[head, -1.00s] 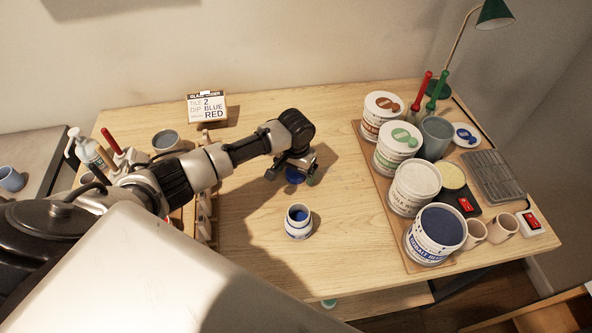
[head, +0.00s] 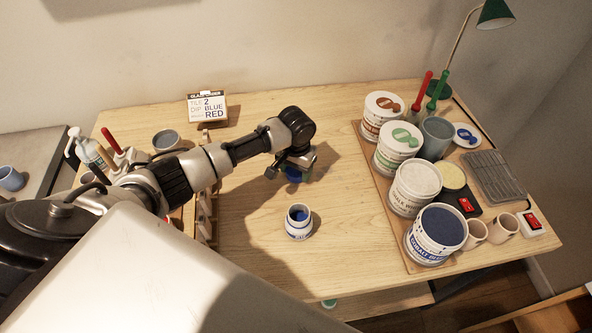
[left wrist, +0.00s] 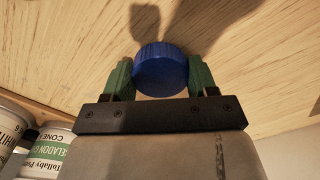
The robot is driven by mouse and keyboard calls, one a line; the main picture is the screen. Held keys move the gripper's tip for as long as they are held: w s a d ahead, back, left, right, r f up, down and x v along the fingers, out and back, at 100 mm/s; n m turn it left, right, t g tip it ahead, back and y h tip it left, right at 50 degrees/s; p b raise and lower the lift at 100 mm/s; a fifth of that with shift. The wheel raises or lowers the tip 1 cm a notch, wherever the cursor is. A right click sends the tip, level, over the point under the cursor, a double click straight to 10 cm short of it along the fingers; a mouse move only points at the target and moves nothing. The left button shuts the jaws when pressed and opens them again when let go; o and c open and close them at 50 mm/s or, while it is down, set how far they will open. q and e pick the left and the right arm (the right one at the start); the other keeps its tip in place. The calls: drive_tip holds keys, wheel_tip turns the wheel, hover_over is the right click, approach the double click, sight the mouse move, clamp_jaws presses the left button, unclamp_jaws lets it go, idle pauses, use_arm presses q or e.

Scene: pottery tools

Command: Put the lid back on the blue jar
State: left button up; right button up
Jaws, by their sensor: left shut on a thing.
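The blue jar (head: 298,222) is a small white jar with blue markings. It stands open and upright mid-table, with blue inside it. My left gripper (head: 291,173) is behind the jar in the head view, pointing down and shut on the blue lid (head: 294,177). In the left wrist view the round, ridged blue lid (left wrist: 161,70) sits between the two green fingers, one on each side. I cannot tell whether the lid is clear of the table. My right gripper is not in view.
A wooden board (head: 382,215) at right carries several glaze tubs, including an open cobalt tub (head: 438,232). A white lid with a blue mark (head: 466,135) lies at the back right. A tile box (head: 207,107) stands at the back. The table between jar and board is clear.

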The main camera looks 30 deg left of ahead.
sight(298, 172)
use_arm(q)
drive_tip(key=r, duration=0.2)
drive_tip(key=r+b, duration=0.1)
drive_tip(key=shift+s+d+r, duration=0.2)
drive_tip(key=shift+d+r, duration=0.15)
drive_tip(key=shift+d, duration=0.05)
drive_tip(key=s+d+r+b, duration=0.1)
drive_tip(key=s+d+r, duration=0.5)
drive_tip(key=d, duration=0.3)
drive_tip(key=shift+r+b, duration=0.35)
drive_tip(key=shift+s, duration=0.1)
drive_tip(key=shift+a, duration=0.1)
